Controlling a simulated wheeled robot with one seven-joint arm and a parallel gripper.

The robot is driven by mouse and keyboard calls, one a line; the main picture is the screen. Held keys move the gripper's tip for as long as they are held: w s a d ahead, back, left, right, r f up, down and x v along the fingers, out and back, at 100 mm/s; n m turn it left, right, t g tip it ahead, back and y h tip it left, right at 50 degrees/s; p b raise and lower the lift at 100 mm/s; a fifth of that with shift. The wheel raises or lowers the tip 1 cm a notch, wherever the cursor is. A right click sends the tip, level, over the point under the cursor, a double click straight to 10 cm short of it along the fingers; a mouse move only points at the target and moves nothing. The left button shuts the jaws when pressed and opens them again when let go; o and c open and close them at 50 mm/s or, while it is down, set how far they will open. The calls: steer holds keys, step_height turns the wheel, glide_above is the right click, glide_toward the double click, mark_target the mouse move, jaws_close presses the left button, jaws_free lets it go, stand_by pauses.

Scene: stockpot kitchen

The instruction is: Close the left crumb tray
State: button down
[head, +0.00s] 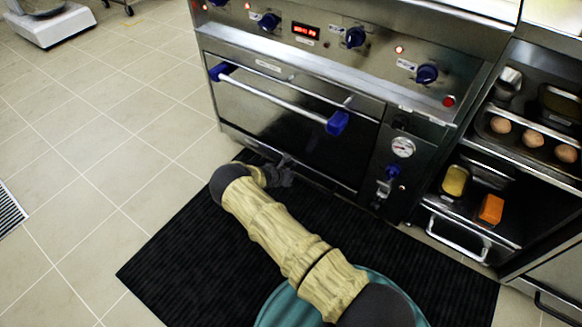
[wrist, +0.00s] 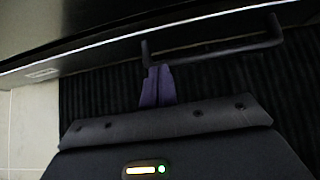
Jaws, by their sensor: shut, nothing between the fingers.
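The left crumb tray (head: 240,138) is a low, wide front under the oven door, mostly dark and partly hidden behind my gripper in the head view. In the wrist view its long dark front (wrist: 100,52) crosses the top, with a pale edge and a small label at left. A dark bar handle (wrist: 220,52) sticks out from it. My gripper (head: 285,163) is low over the black mat, at the tray front. Its shut, empty fingers (wrist: 157,72) are at the left end of the handle; I cannot tell whether they touch. How far the tray stands out is unclear.
The oven door (head: 285,110) above is shut, with a blue-ended bar handle (head: 275,92) jutting out. A gauge and valve panel (head: 402,147) is to its right. An open shelf unit (head: 470,225) with eggs and food stands further right.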

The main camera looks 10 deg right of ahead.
steer(key=p+v, duration=0.3)
steer(key=v, duration=0.4)
steer(key=shift+a, duration=0.3)
steer(key=s+d+r+m+g+y+p, duration=0.1)
steer(key=s+d+r+m+g+p, duration=0.2)
steer(key=r+m, duration=0.65)
steer(key=s+d+r+m+g+y+p, duration=0.1)
steer(key=s+d+r+m, duration=0.35)
steer(key=r, duration=0.95)
steer(key=s+a+r+m+y+p, duration=0.2)
steer(key=s+r+m+y+p, duration=0.35)
steer(key=s+r+m, duration=1.3)
steer(key=s+r+n+p, duration=0.2)
steer(key=r+p, duration=1.6)
steer(key=r, duration=0.3)
steer(key=s+r+n+p, duration=0.2)
steer(key=r+n+p, duration=0.1)
steer(key=r+p, duration=1.6)
step_height(320, 180, up, 3)
steer(key=shift+f+n+h, duration=0.2)
steer(key=shift+n+h, duration=0.15)
